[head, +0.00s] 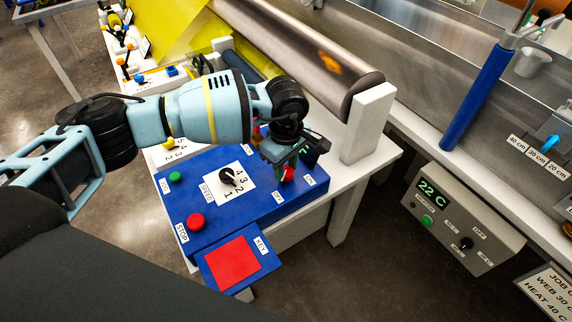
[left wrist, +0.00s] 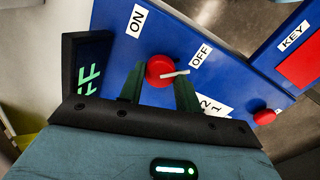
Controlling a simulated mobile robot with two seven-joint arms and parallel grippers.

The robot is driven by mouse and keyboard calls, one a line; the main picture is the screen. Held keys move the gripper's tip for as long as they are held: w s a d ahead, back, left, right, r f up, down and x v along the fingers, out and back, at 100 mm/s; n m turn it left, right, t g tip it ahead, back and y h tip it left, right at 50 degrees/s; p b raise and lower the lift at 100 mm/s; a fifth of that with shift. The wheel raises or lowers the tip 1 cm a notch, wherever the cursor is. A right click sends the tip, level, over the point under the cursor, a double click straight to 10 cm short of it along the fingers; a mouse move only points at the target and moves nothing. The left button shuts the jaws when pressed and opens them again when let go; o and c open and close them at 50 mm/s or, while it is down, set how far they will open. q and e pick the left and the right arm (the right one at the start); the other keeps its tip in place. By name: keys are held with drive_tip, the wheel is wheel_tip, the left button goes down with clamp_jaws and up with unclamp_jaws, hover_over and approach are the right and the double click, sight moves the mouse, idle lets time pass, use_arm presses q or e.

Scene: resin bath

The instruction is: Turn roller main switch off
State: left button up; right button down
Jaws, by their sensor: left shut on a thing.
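The roller main switch is a red round knob with a white pointer on the blue control panel. In the head view the knob (head: 288,174) is partly hidden by my left gripper (head: 283,160). In the left wrist view the knob (left wrist: 159,70) sits between the fingers of my left gripper (left wrist: 158,88), which is shut on it. Its white pointer points to the right there, toward the OFF label (left wrist: 201,55) side and away from the ON label (left wrist: 137,20). A black display (left wrist: 88,68) beside it shows green letters, of which "FF" can be read.
The blue panel (head: 255,205) also holds a numbered black dial (head: 228,177), a green button (head: 175,177), a red STOP button (head: 195,222) and a red KEY pad (head: 232,262). A large metal roller (head: 300,55) lies behind. A grey 22 C controller (head: 463,220) stands right.

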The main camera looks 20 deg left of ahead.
sight(286, 171)
use_arm(q)
drive_tip(key=o, duration=1)
drive_tip(key=shift+c, duration=0.2)
drive_tip(key=shift+r, duration=0.1)
wheel_tip(286, 171, up, 8)
drive_tip(key=shift+f, duration=0.15)
drive_tip(key=shift+s+f, duration=0.1)
